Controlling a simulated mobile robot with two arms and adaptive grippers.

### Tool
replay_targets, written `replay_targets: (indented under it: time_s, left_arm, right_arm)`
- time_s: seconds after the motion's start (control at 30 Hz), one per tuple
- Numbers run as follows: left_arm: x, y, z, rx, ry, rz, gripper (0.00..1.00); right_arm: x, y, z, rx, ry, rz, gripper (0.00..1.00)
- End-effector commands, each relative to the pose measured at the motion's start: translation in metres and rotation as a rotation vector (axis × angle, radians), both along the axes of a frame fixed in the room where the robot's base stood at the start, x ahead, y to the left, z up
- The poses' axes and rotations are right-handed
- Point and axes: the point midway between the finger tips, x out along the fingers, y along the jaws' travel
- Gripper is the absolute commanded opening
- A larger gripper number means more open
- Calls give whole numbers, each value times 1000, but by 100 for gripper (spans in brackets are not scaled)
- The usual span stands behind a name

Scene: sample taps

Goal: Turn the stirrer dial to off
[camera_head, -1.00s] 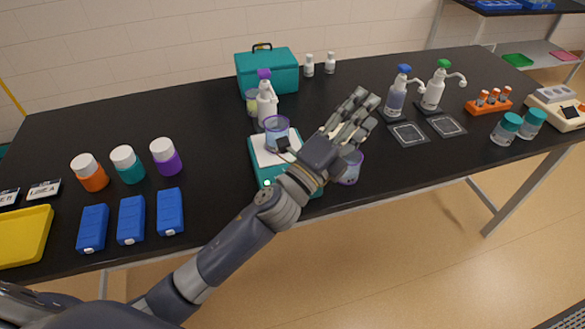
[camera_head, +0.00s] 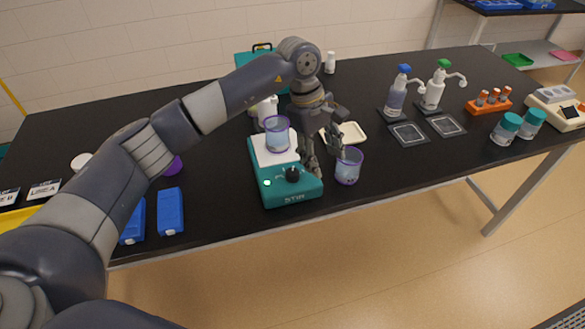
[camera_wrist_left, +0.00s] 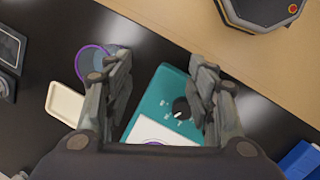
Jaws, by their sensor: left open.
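The teal stirrer (camera_head: 284,187) marked STIR stands near the table's front edge, with a small green light on its front left. Its black dial (camera_head: 292,174) is on the front of the top face; it also shows in the left wrist view (camera_wrist_left: 181,107) with a white pointer line and small marks around it. A clear beaker with a purple rim (camera_head: 277,137) stands on the white plate. My left gripper (camera_head: 322,160) points down just right of the dial, open and empty. In the wrist view the dial lies between the fingers, close to one of them. My right gripper is not in view.
A second purple-rimmed beaker (camera_head: 348,167) stands right of the stirrer, close to my left gripper. A cream tray (camera_head: 343,134) lies behind it. Pump bottles (camera_head: 397,97) stand further right, and blue boxes (camera_head: 170,211) lie at the left.

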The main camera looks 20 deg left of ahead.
Motion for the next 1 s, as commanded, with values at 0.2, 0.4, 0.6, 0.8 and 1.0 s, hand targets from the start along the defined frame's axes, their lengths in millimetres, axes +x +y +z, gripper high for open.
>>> replay_targets:
  time_s: [0.2,0.4,0.6,0.8,1.0]
  left_arm:
    - [13,70,21,245,-1,-9,51]
    - [12,78,10,275,7,-11,51]
    - [11,77,-26,271,10,-11,51]
    - [11,76,-61,270,8,-10,51]
    - [12,76,-81,270,5,-10,51]
  right_arm:
    - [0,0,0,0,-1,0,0]
    - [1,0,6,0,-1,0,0]
    - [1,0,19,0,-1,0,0]
    - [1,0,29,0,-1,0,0]
    - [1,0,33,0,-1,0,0]
